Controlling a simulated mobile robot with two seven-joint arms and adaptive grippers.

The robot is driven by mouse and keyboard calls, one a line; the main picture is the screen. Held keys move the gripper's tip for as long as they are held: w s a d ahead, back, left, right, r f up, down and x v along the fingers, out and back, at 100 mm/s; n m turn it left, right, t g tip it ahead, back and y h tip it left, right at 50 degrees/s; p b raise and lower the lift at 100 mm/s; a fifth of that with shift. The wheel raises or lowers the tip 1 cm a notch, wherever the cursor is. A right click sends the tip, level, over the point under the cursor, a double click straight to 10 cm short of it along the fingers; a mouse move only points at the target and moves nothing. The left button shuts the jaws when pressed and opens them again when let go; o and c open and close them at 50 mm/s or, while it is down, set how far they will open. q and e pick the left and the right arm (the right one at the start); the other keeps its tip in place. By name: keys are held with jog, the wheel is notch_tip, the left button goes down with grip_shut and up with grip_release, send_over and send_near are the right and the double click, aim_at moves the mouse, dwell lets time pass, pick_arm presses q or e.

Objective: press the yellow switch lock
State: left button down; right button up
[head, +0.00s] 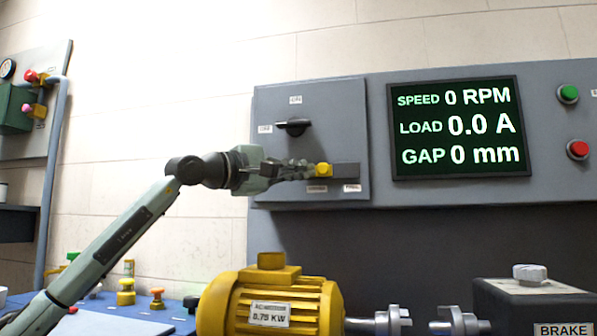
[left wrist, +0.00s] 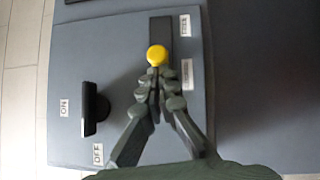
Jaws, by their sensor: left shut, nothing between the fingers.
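The yellow switch lock (head: 323,170) sits on a dark horizontal strip low on the grey switch panel. In the left wrist view the yellow lock (left wrist: 157,55) shows as a round knob just beyond my fingertips. My left gripper (head: 308,171) comes in from the left with its fingers together and empty. In the left wrist view the closed fingertips (left wrist: 155,74) are at the lock's near edge; I cannot tell whether they touch it. My right gripper is not in view.
A black rotary handle (head: 294,127) with ON and OFF labels is above the lock. A display (head: 457,127) and green (head: 568,93) and red (head: 578,150) buttons are to the right. A yellow motor (head: 270,297) stands below. Several small parts lie on the blue bench (head: 150,312).

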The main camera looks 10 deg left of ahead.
pick_arm(q)
jog(key=shift+d, duration=0.1)
jog(key=d, duration=0.6)
jog(key=v, duration=1.2)
dwell(0.4)
